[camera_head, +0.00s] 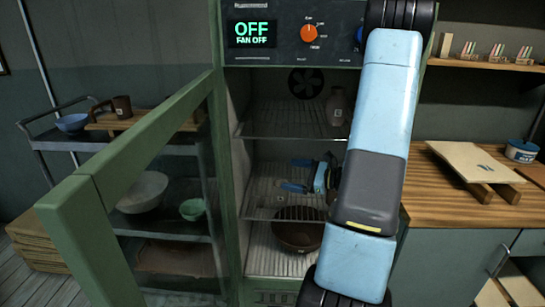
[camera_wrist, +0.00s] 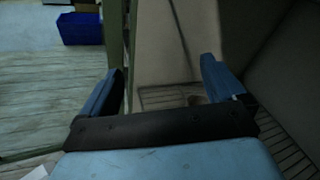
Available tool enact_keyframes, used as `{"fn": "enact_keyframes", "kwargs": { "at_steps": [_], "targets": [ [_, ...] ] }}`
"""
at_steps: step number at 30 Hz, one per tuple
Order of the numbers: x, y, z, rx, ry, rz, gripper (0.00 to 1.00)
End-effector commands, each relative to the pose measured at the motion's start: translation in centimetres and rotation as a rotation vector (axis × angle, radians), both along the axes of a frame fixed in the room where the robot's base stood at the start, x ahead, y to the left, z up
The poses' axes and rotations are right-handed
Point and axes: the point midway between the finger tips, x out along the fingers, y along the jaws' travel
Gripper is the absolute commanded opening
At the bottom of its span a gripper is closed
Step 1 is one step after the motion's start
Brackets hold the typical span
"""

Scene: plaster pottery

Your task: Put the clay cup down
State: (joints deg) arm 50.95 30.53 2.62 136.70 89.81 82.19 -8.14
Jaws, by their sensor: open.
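My gripper (camera_head: 310,181) is inside the open green cabinet, above the middle wire rack. Its two blue fingers are spread apart in the wrist view (camera_wrist: 165,85), with nothing held between them. No clay cup can be made out for certain at the fingers. A small pale shape (camera_wrist: 197,99) shows beside the right finger in the wrist view, too dim to identify. A brown mug-like cup (camera_head: 122,107) stands on a wooden board on the trolley at left. A grey-brown vessel (camera_head: 338,106) stands on the cabinet's upper rack, partly behind my arm.
The green-framed glass door (camera_head: 135,150) stands open at left of the cabinet (camera_head: 243,200). A brown bowl (camera_head: 298,230) sits low inside. The control panel (camera_head: 300,33) reads OFF. A wooden worktop (camera_head: 430,190) lies at right. A blue crate (camera_wrist: 80,28) is on the floor.

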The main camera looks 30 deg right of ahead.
Motion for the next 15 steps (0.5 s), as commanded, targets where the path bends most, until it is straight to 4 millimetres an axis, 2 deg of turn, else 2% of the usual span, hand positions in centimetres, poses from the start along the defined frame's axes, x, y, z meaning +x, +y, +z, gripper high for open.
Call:
{"fn": "enact_keyframes", "kwargs": {
  "at_steps": [1, 6, 15],
  "targets": [
    [-0.1, 2.0, 1.4, -0.050, -0.006, 0.073, 0.96],
    [-1.5, 7.7, 4.4, -0.211, -0.009, 0.297, 0.96],
    [-5.9, 15.3, 8.4, -0.542, -0.039, 0.650, 0.96]
  ]
}}
